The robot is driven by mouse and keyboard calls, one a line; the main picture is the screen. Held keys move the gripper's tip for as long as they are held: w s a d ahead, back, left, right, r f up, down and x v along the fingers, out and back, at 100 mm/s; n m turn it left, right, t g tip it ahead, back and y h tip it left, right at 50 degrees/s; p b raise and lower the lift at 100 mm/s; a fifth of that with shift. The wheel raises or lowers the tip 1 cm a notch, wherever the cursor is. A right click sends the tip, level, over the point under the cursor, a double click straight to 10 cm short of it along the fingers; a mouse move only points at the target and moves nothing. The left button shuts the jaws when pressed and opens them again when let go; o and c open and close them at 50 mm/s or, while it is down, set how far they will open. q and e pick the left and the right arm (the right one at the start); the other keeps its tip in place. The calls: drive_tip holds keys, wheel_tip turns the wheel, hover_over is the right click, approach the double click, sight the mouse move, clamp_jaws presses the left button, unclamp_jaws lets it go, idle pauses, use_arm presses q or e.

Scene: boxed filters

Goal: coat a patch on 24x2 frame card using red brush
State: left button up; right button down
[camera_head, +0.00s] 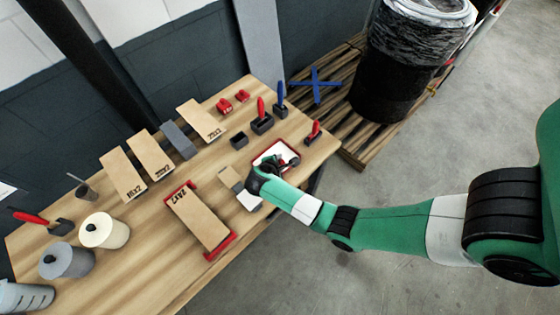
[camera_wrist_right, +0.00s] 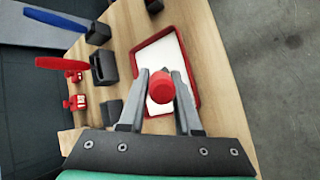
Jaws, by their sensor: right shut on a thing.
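My right gripper (camera_head: 262,176) reaches in from the right over the red tray (camera_head: 256,157) with a white inside. In the right wrist view the gripper (camera_wrist_right: 159,84) is shut on a red brush (camera_wrist_right: 160,88), seen handle-end on, above the tray (camera_wrist_right: 193,62). The brush's head is hidden below the handle, so I cannot tell whether it touches the white. A tan card (camera_head: 203,220), whose label appears to read 24x2, lies on the table in a holder with red ends (camera_head: 221,246), left of my gripper. My left gripper is out of view.
Several cards (camera_head: 122,175) lie along the table's back. Black holders (camera_head: 239,140) and other red- and blue-handled tools (camera_head: 280,95) stand behind the tray. A small tan-and-white piece (camera_head: 231,179) lies between tray and card.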

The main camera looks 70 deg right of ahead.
drive_tip(key=shift+f, duration=0.1)
wheel_tip(320, 180, up, 7)
drive_tip(key=p, duration=0.6)
idle(0.3)
